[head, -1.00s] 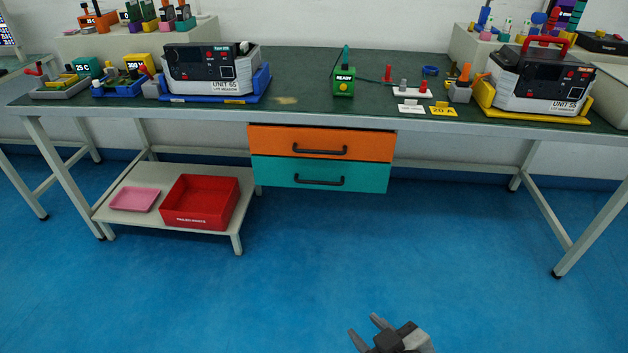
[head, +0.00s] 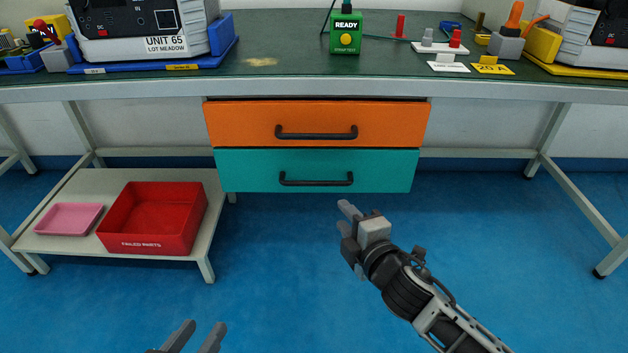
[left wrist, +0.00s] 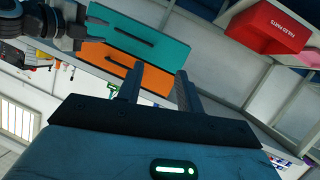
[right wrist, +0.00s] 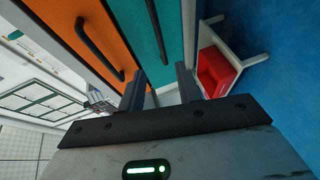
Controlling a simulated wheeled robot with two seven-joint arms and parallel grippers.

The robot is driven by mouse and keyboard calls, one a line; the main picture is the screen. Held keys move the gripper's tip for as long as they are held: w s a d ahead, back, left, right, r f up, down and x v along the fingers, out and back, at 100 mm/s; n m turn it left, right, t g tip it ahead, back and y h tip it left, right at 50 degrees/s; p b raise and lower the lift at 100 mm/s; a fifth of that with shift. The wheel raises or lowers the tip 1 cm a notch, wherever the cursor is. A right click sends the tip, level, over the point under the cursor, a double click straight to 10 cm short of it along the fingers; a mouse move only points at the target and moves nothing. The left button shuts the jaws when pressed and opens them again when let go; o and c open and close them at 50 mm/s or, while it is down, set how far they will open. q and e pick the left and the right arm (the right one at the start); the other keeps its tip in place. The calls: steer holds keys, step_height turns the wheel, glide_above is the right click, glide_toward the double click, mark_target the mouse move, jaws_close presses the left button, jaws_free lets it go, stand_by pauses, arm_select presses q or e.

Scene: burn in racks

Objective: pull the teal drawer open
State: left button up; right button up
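The teal drawer (head: 250,171) is closed, below the closed orange drawer (head: 240,124) under the bench. Its black bar handle (head: 316,180) is free, with nothing on it. My right gripper (head: 346,216) is a little below and in front of the handle, pointing up at the drawer; its fingers look apart and empty. In the right wrist view, the teal front (right wrist: 168,25) lies ahead of the two spread fingers. My left gripper (head: 196,338) is low at the bottom edge, away from the drawers, its fingers spread and empty. The left wrist view also shows the teal drawer (left wrist: 110,31).
A low shelf (head: 205,262) at left carries a red bin (head: 150,235) and a pink tray (head: 68,219). The bench top (head: 290,62) holds a green READY box (head: 346,35) and a large unit (head: 140,28). The floor before the drawers is open.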

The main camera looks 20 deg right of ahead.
mark_target(316, 185)
steer(key=b+x, duration=0.4)
steer(key=x, duration=0.8)
steer(key=shift+w+f, duration=0.1)
steer(key=shift+w, duration=0.25)
steer(key=shift+w+a, duration=0.1)
steer(key=shift+w, duration=0.45)
arm_select(q)
steer(key=shift+d+r+n+t+h, duration=0.65)
steer(key=shift+r+n+t+h, duration=0.05)
steer(key=shift+r+h, duration=0.1)
arm_select(e)
steer(key=shift+w, duration=0.1)
arm_select(q)
steer(key=shift+w, duration=0.1)
arm_select(e)
jaws_close()
